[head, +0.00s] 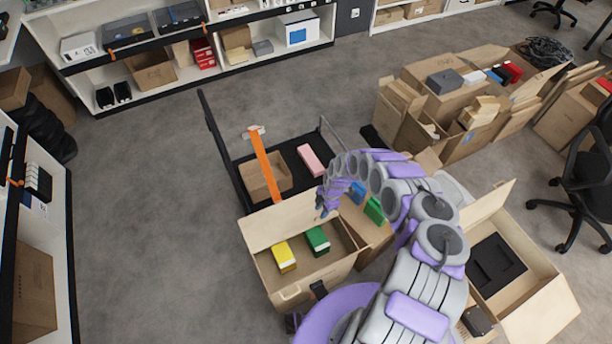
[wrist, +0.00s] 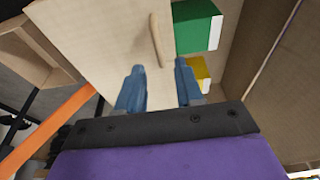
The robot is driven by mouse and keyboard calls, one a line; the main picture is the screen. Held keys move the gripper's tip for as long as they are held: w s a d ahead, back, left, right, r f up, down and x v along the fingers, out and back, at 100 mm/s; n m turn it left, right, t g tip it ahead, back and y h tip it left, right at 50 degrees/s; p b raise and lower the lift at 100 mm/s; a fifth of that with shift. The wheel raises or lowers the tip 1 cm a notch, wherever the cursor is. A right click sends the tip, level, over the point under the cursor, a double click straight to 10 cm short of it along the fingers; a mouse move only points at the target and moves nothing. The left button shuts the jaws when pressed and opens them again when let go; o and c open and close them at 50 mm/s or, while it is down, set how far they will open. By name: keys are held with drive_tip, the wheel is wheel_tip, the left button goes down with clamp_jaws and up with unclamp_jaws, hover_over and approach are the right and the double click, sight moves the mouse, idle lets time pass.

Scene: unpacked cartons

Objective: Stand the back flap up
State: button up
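An open carton (head: 290,291) stands in front of me with a yellow block (head: 283,256) and a green block (head: 317,240) inside. Its back flap (head: 280,224) rises along the far edge; I cannot tell its exact tilt. My gripper (head: 321,208) is by the right end of this flap. In the wrist view, the pale flap (wrist: 90,35) fills the upper left and has a thin raised strip (wrist: 157,40) on it. My open gripper (wrist: 160,68) has a finger on either side of the strip's line, with most of the strip beyond the tips. Contact cannot be told.
A dark cart (head: 236,165) behind the carton carries a small box (head: 262,183) with an orange strip (head: 264,160) and a pink block (head: 311,160). Another open carton (head: 532,258) stands at the right. Open floor (head: 150,210) lies to the left.

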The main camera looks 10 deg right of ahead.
drive_tip(key=shift+d+f+b, duration=0.1)
drive_tip(key=shift+f+b, duration=1.15)
drive_tip(key=shift+f, duration=0.3)
drive_tip(key=shift+f, duration=0.1)
drive_tip(key=shift+s+f, duration=0.1)
drive_tip(key=shift+f, duration=0.6)
drive_tip(key=shift+c, duration=0.3)
drive_tip(key=c, duration=0.5)
